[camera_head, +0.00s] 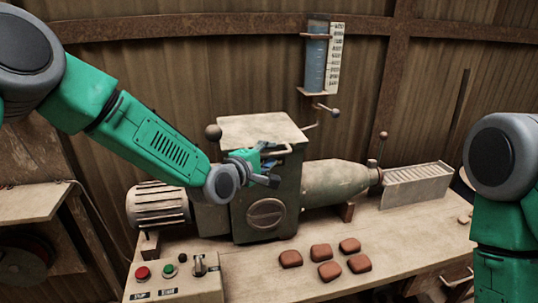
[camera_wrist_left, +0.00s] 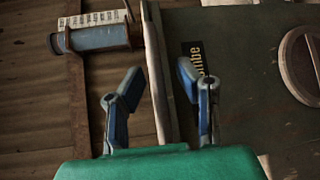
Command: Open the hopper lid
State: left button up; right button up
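The hopper lid (camera_head: 258,129) is a pale, worn plate lying closed on top of the green press body (camera_head: 283,190). My left gripper (camera_head: 270,163) is at the front upper edge of the press, just below the lid's front edge. In the left wrist view, my left gripper (camera_wrist_left: 160,78) is open, with its two blue fingers apart. A pale upright strip (camera_wrist_left: 156,70) passes between them; I cannot tell whether it is the lid's edge or its handle. No contact shows clearly. My right gripper is out of view.
A water gauge (camera_head: 317,62) hangs on the wall behind the lid, with a small valve lever below. Several red-brown tiles (camera_head: 321,252) lie on the bench front. A control box (camera_head: 172,279) with buttons stands at lower left. A ribbed pale rack (camera_head: 416,187) is at right.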

pick_arm(q)
jog(key=shift+d, duration=0.15)
grip_shut()
jog(key=shift+s+d, duration=0.1)
jog(key=shift+d, duration=0.1)
jog(key=shift+r, duration=0.1)
